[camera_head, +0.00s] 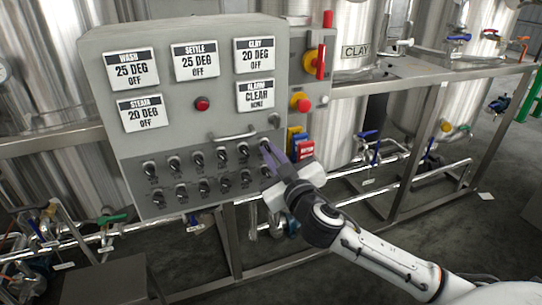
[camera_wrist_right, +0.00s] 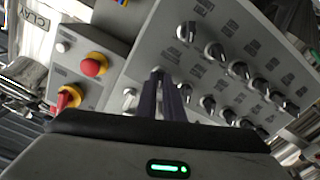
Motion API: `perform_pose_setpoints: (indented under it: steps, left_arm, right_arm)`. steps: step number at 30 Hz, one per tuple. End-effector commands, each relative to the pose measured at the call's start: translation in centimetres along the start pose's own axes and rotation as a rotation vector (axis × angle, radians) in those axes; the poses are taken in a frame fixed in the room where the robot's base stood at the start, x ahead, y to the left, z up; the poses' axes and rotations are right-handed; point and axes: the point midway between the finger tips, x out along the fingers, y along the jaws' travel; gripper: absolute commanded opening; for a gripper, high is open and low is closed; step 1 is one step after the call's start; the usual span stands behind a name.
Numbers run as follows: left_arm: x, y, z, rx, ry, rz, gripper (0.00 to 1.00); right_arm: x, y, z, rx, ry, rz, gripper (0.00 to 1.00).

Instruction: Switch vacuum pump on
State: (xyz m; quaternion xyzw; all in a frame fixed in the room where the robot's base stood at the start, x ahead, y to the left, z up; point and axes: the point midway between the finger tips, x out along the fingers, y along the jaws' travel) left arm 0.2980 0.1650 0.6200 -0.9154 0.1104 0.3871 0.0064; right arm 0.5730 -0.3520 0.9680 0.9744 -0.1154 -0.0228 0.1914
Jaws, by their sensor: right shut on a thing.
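A grey control panel (camera_head: 185,110) carries two rows of small black-and-silver rotary switches. The switch labels are too small to read, so I cannot tell which one is marked vacuum pump. My right gripper (camera_head: 268,147) reaches the right end of the upper row, its narrow fingers shut on the switch there. In the right wrist view, the fingers (camera_wrist_right: 164,82) point at that switch (camera_wrist_right: 157,71), which they partly hide. The other switches (camera_wrist_right: 215,52) show to the right in the wrist view. My left gripper is in neither view.
A smaller box right of the panel has a red-and-yellow rotary handle (camera_head: 315,62) and a red-and-yellow button (camera_head: 300,102). A horizontal bar handle (camera_head: 233,133) sticks out above the switches. Steel tanks (camera_head: 352,90) and pipes stand behind.

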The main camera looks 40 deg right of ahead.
Motion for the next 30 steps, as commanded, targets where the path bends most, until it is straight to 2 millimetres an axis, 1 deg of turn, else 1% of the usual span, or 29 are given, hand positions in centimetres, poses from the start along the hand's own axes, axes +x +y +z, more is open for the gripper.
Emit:
perform_pose_setpoints:
  steps: [1,7,18,25,30]
  left_arm:
    - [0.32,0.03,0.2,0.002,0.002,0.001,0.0]
    - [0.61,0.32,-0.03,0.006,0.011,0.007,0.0]
    - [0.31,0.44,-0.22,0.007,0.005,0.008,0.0]
    - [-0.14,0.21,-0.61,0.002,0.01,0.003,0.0]
    - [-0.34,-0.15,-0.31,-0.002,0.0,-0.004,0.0]
  right_arm:
    - [-0.04,-0.12,0.27,0.04,-0.001,0.002,0.0]
    - [-0.05,-0.11,0.23,0.22,-0.002,0.002,0.0]
    - [-0.03,0.06,-0.04,0.566,-0.001,0.003,0.0]
    - [-0.02,0.1,-0.06,0.742,-0.002,0.003,0.0]
    - [-0.02,0.11,-0.06,0.835,-0.001,0.002,0.0]
